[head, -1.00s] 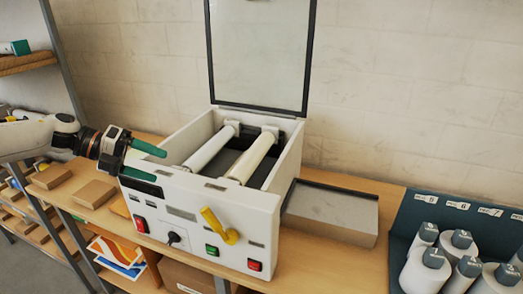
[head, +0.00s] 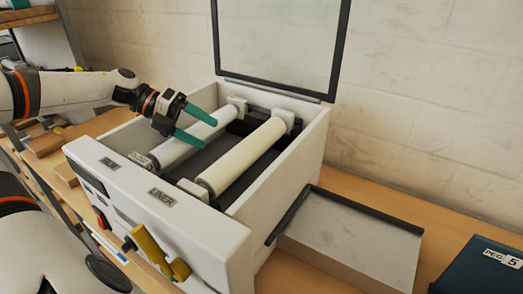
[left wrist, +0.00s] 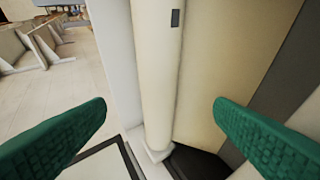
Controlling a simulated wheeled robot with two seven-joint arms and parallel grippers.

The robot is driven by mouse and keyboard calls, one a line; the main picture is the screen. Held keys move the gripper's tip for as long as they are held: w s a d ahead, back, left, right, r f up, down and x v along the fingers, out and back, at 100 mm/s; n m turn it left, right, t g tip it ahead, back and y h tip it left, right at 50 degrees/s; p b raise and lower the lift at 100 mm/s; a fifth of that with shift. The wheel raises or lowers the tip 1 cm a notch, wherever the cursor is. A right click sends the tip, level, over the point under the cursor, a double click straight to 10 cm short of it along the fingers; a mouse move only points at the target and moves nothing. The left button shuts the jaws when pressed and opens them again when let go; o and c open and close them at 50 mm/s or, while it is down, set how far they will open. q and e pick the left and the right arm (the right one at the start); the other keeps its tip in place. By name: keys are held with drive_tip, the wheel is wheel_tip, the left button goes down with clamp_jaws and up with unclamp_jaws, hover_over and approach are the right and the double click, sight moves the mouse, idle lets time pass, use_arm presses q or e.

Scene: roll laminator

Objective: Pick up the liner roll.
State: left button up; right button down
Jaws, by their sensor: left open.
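The liner roll (head: 243,155) is the cream roll on the right inside the open laminator, lying lengthwise behind the LINER label (head: 161,198). A second, whiter roll (head: 172,152) lies parallel on its left. My left gripper (head: 212,131) is open and empty above the machine. Its green fingers point right, over the whiter roll and short of the liner roll. In the left wrist view, a pale roll (left wrist: 155,75) runs between the two spread fingers, apart from both; I cannot tell which roll it is. My right gripper is not in view.
The laminator's white walls (head: 290,155) surround the rolls, and its clear lid (head: 280,40) stands raised at the back. A yellow handle (head: 150,248) sticks out in front. A grey-topped tray (head: 350,235) is at the right, beside a dark peg board (head: 485,268).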

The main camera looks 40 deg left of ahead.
sight(245, 155)
use_arm(q)
drive_tip(key=p+x, duration=0.2)
drive_tip(key=x, duration=0.3)
drive_tip(key=p+x, duration=0.2)
drive_tip(key=x, duration=0.4)
drive_tip(key=shift+s+d+r, duration=0.1)
drive_tip(key=shift+s+d, duration=0.1)
drive_tip(key=shift+w+d+f, duration=0.3)
drive_tip(key=shift+w, duration=0.05)
drive_tip(key=shift+c, duration=0.4)
drive_tip(key=shift+r, duration=0.1)
drive_tip(key=c, duration=1.4)
